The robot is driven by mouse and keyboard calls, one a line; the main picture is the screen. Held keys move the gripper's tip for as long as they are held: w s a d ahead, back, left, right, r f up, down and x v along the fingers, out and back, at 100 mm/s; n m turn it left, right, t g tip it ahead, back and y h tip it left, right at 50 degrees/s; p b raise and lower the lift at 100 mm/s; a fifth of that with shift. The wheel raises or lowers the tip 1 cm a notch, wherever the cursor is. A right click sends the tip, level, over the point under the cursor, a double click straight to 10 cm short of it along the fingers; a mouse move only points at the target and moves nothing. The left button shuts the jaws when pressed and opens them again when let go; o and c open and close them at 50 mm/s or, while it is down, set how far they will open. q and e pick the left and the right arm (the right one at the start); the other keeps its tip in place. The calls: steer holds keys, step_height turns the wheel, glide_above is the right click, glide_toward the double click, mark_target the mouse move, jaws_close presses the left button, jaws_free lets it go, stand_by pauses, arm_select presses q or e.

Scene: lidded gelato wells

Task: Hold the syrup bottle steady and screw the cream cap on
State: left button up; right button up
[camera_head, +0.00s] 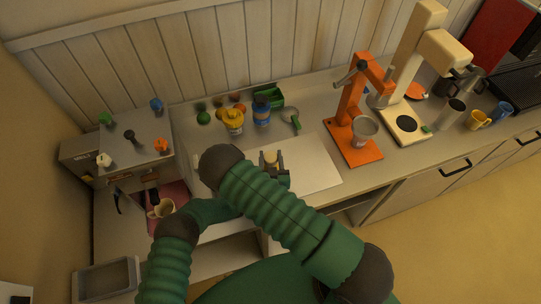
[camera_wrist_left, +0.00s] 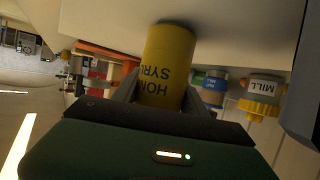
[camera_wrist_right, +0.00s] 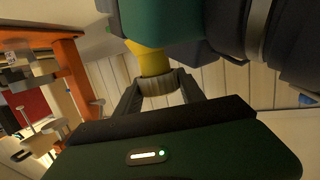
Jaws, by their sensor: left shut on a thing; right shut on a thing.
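The yellow syrup bottle (camera_wrist_left: 168,66), its label reading HONEY SYRUP in part, stands between the fingers of my left gripper (camera_wrist_left: 160,92) in the left wrist view, which shows it upside down. My left gripper is shut on it. The cream cap (camera_wrist_right: 158,88) is between the fingers of my right gripper (camera_wrist_right: 160,80), shut on it. In the right wrist view the cap lines up with the yellow bottle's end; whether threads are engaged is hidden. In the head view my right gripper (camera_head: 271,163) is over the white board; my arms hide most of the bottle.
Behind stand a yellow-capped jar (camera_head: 234,124), a blue-capped jar (camera_head: 262,115) and a green bin (camera_head: 268,95). An orange stand (camera_head: 355,130) and a cream machine (camera_head: 410,80) are at right. A knobbed box (camera_head: 130,145) is at left. The white board (camera_head: 315,165) has bare room at right.

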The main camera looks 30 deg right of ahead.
steer(key=shift+f, duration=0.85)
steer(key=o, duration=1.5)
steer(key=shift+s, duration=0.1)
steer(key=shift+v, duration=2.95)
